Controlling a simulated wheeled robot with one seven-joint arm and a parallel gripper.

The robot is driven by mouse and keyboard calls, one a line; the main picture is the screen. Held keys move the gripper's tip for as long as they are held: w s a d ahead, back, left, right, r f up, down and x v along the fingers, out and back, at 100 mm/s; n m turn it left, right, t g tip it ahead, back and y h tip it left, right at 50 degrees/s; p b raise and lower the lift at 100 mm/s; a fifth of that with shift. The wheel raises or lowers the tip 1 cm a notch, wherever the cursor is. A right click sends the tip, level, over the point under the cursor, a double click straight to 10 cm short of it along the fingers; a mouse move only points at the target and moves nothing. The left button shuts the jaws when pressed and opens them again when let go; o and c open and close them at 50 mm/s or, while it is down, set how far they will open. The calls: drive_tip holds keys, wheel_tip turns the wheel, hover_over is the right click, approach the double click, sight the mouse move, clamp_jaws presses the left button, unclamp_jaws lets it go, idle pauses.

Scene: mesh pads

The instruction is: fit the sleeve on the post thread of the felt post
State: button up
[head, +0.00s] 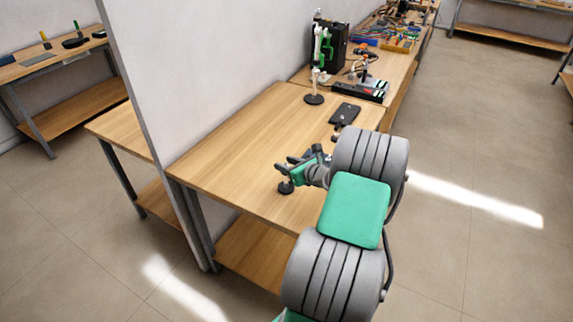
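My gripper (283,170) reaches in from the right over the front part of the wooden bench, its fingers pointing left. The fingers are small and partly merge with what is below them, so I cannot tell whether they are open or shut. A short dark post with a round base (286,188) stands on the bench directly below the fingertips; it may be the felt post. Its top is hidden by the gripper, and I cannot tell whether they touch. I cannot make out the sleeve or the thread at this size.
The wooden bench (235,135) is clear on its left, along a pale wall (190,70). A dark flat plate (345,114) lies behind my arm. A white stand on a dark round base (314,99) is farther back. Tool-laden benches continue beyond.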

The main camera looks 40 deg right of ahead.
drive_tip(key=b+v, duration=0.1)
drive_tip(key=v, duration=0.6)
drive_tip(key=shift+s+r, duration=0.2)
drive_tip(key=shift+s, duration=0.15)
drive_tip(key=w+a+r+n+g+y, duration=0.1)
drive_tip(key=w+a+n+g, duration=0.15)
drive_tip(key=a+n, duration=0.65)
drive_tip(key=w+a+r+n+g+y, duration=0.1)
drive_tip(key=w+a+n+g+y, duration=0.15)
drive_tip(key=a+n, duration=0.6)
drive_tip(key=s+a+r+n+g+h, duration=0.1)
drive_tip(key=s+a+r+n+g, duration=0.1)
drive_tip(key=s+a+n, duration=0.5)
drive_tip(key=s+a+r+n+g+h, duration=0.1)
drive_tip(key=s+a+r+n+g, duration=0.1)
drive_tip(key=s+a+n, duration=0.5)
drive_tip(key=a+r+n, duration=0.1)
drive_tip(key=a+n, duration=0.3)
drive_tip(key=n, duration=0.1)
drive_tip(key=shift+s+r+g+h, duration=0.25)
drive_tip(key=shift+s+g+h, duration=0.05)
drive_tip(key=shift+h, duration=0.05)
